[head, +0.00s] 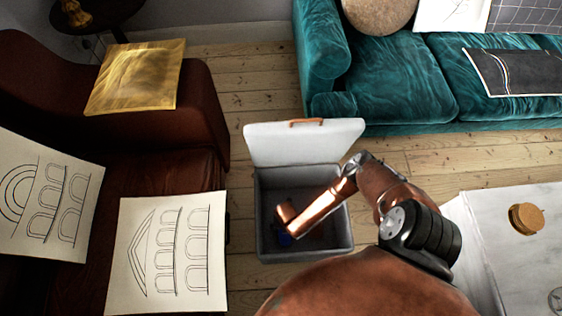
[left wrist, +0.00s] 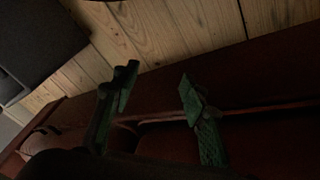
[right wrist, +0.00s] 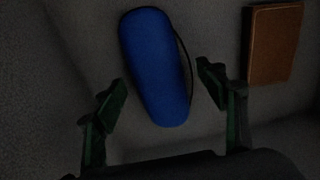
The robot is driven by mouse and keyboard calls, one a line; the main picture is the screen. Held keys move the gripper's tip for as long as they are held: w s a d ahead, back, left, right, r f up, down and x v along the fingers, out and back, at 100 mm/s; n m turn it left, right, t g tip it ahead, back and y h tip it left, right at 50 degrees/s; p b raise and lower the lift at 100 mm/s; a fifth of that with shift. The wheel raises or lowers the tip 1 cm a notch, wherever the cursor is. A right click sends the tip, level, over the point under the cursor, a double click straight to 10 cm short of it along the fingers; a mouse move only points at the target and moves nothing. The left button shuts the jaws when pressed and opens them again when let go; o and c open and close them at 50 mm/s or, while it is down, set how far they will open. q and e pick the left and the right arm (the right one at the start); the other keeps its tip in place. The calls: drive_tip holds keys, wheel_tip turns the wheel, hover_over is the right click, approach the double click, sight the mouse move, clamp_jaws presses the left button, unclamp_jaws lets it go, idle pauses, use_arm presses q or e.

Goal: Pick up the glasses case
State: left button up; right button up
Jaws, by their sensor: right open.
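The glasses case (right wrist: 155,66) is blue and oblong with a dark cord or zip along its right side. My left gripper (left wrist: 155,95) is open and empty in the left wrist view, and outside the head view.
A brown flat item (right wrist: 273,44) lies right of the case. The box lid (head: 305,145) stands raised at the back. A brown sofa (head: 170,175) is left, a teal sofa (head: 400,85) behind, and a white table (head: 490,220) right. Floorboards (head: 245,75) behind the box are clear.

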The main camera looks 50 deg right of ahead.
drive_tip(key=shift+f, duration=0.65)
drive_tip(key=shift+c, duration=0.7)
drive_tip(key=c, duration=1.2)
drive_tip(key=shift+o, duration=0.2)
drive_tip(key=shift+r, duration=0.1)
